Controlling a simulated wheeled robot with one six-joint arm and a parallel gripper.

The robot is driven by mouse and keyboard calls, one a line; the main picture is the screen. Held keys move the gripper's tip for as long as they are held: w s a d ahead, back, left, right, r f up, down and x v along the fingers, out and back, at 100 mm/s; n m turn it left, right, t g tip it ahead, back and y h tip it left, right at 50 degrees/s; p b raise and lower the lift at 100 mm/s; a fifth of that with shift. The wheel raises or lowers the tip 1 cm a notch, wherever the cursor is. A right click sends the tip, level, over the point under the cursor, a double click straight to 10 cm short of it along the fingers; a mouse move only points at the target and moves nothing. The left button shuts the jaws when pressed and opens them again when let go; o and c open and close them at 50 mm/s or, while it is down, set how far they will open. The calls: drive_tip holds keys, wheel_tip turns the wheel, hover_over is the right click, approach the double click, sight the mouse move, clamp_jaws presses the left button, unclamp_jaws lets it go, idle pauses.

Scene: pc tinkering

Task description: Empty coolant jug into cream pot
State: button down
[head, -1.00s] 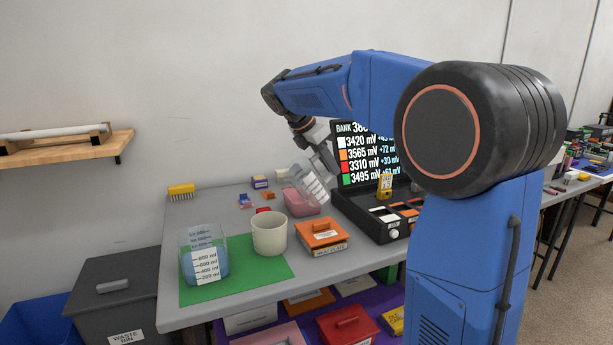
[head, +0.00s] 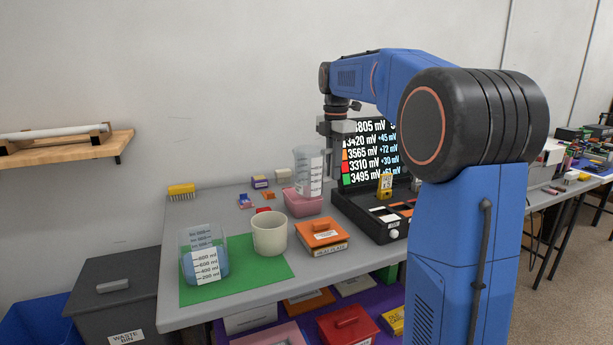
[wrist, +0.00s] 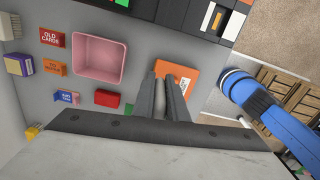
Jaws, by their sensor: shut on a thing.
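A clear jug with blue liquid (head: 222,262) and a white scale label stands upright on the green mat (head: 250,285), left of the cream pot (head: 269,234). The pot's inside is mostly hidden. My gripper (head: 332,168) is up behind the mat, away from both. It is shut on a second clear graduated jug (head: 308,172), held upright by its right side over or near the pink tub (head: 303,204). I see no coloured liquid in this held jug.
The orange heat plate box (head: 320,237) is right of the pot. A black battery case with a display (head: 372,155) stands behind it. Small boxes and a brush (head: 181,191) lie at the back left. A waste bin (head: 115,295) stands left of the table.

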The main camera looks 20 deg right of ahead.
drive_tip(key=shift+d, duration=0.15)
drive_tip(key=d+r, duration=0.4)
drive_tip(key=d, duration=0.1)
drive_tip(key=shift+w+d, duration=0.35)
drive_tip(key=shift+w, duration=0.05)
idle(0.4)
